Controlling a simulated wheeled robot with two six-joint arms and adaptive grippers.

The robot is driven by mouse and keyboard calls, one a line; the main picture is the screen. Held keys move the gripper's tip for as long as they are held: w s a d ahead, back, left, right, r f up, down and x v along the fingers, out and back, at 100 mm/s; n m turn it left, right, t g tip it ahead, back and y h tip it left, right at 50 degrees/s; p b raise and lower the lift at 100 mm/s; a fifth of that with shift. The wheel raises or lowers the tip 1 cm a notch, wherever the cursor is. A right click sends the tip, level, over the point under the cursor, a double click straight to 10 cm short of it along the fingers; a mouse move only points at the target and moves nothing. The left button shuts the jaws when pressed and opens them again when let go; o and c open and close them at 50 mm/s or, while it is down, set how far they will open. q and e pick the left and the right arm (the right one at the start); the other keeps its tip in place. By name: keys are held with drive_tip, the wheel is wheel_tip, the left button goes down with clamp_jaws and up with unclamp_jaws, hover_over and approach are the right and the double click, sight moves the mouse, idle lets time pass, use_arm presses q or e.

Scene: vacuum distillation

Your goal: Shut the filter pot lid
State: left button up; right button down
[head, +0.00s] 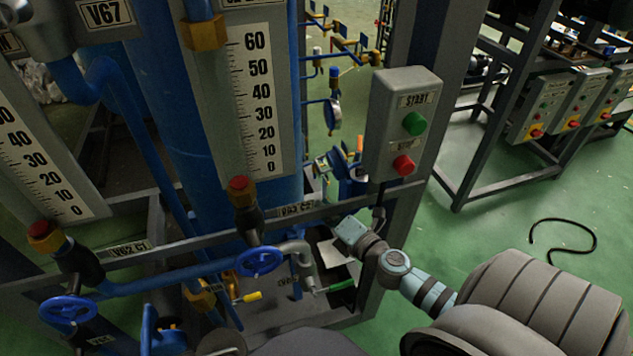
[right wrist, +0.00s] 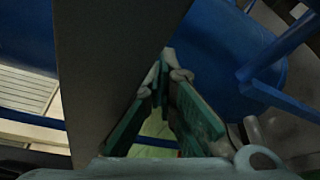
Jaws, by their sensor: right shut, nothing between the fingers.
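A blue vessel (head: 347,182) with round blue parts at its top stands behind the grey frame in the head view. It may be the filter pot, but it is small and partly hidden by the frame and control box, so I cannot tell how its lid stands. My right gripper (head: 350,231) reaches in from the right to the frame post, below the control box. In the right wrist view its green-padded fingers (right wrist: 164,86) are together and empty. A large blue round body (right wrist: 232,45) with blue bars is beside them there. My left gripper is not in view.
A grey post stands close by my right gripper, with a START control box (head: 403,125) on it. Blue handwheels (head: 261,261) and a green-handled lever (head: 342,285) are nearby. A black cable (head: 565,240) lies on the open green floor at right.

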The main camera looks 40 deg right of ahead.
drive_tip(key=w+f, duration=0.1)
drive_tip(key=w, duration=0.8)
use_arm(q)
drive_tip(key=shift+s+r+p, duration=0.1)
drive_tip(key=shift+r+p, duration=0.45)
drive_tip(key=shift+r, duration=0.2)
use_arm(e)
drive_tip(key=d, duration=0.1)
drive_tip(key=s+d+r, duration=0.1)
drive_tip(key=d, duration=0.1)
drive_tip(key=shift+s+d+r, duration=0.15)
drive_tip(key=shift+s+d, duration=0.1)
drive_tip(key=shift+d, duration=0.15)
drive_tip(key=shift+a, duration=0.1)
drive_tip(key=shift+r, duration=0.15)
